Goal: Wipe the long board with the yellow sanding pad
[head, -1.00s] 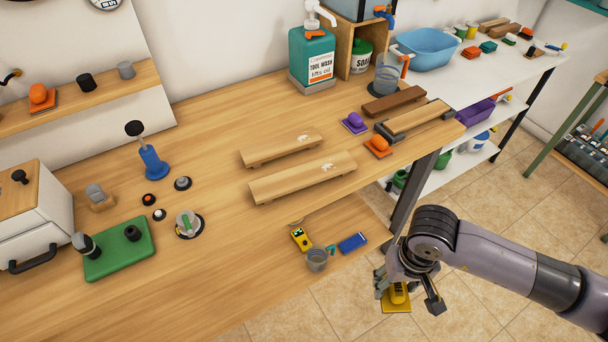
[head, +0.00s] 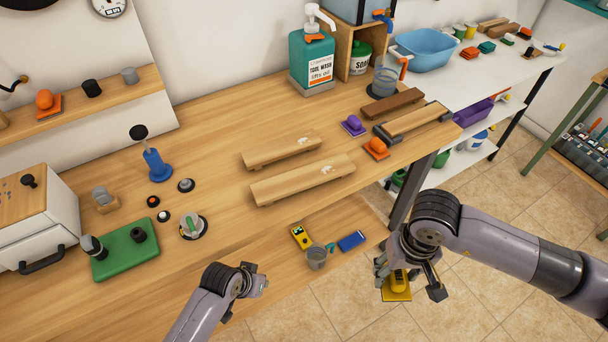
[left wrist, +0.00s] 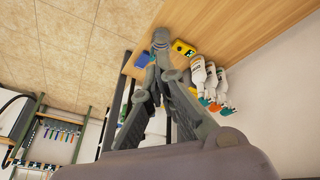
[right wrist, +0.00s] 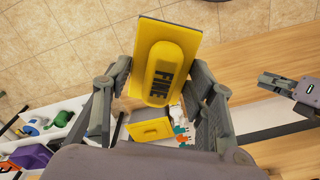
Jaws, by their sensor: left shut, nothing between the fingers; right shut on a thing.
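The long board (head: 303,181) lies on raised supports near the front edge of the wooden bench, with a pale patch near its right end. A shorter board (head: 281,151) lies behind it. My right gripper (head: 408,280) is shut on the yellow sanding pad (head: 396,291) and holds it over the floor, off the bench's front and right of the long board. In the right wrist view the pad (right wrist: 165,62) shows the word FINE. My left gripper (head: 258,282) is shut and empty, in front of the long board; its fingertips meet in the left wrist view (left wrist: 160,40).
A purple pad (head: 354,125) and an orange pad (head: 376,148) sit right of the boards. A green plate (head: 126,254) is left.

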